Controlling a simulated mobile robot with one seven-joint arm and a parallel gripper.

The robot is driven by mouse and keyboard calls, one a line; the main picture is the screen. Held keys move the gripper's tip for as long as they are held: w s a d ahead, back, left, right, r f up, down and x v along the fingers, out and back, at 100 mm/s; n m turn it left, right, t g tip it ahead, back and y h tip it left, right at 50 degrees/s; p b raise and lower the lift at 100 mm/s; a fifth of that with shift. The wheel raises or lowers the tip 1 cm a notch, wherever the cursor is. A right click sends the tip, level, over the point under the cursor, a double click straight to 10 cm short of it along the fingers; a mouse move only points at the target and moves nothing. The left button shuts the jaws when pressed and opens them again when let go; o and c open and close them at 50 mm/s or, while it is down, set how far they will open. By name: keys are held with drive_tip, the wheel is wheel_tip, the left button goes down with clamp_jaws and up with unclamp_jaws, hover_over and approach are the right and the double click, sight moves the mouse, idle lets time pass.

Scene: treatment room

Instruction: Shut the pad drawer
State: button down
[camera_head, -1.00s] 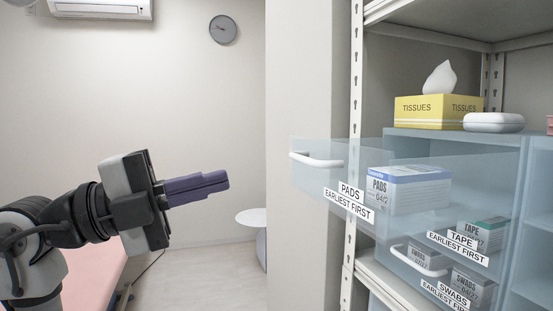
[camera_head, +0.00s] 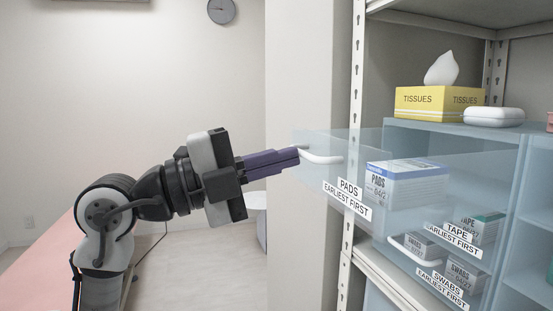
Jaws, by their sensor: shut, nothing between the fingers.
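The pad drawer (camera_head: 300,175) is clear bluish plastic and stands pulled out toward the left from the shelf unit. Its front carries the label PADS, EARLIEST FIRST (camera_head: 347,199) and a white handle (camera_head: 322,158). A box of pads (camera_head: 405,182) shows inside it. My gripper (camera_head: 297,155) has purple fingers, shut and empty. The fingertips are at the left end of the handle in the picture. I cannot tell whether they touch the handle or the drawer front.
Below are a tape drawer, its label (camera_head: 452,238) showing, and a swabs drawer, its label (camera_head: 444,288) showing. A yellow tissue box (camera_head: 428,104) and a white case (camera_head: 493,117) sit on top of the drawer unit. A metal upright (camera_head: 352,150) stands beside it.

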drive_tip(key=f+x, duration=0.1)
drive_tip(key=x, duration=0.5)
drive_tip(key=f+b+x, duration=0.1)
drive_tip(key=x, duration=0.6)
drive_tip(key=f+x, duration=0.1)
drive_tip(key=x, duration=0.6)
drive_tip(key=shift+w+d+f+b, duration=0.2)
drive_tip(key=shift+d+f+b, duration=0.15)
drive_tip(key=shift+d, duration=0.2)
drive_tip(key=shift+s+f, duration=0.1)
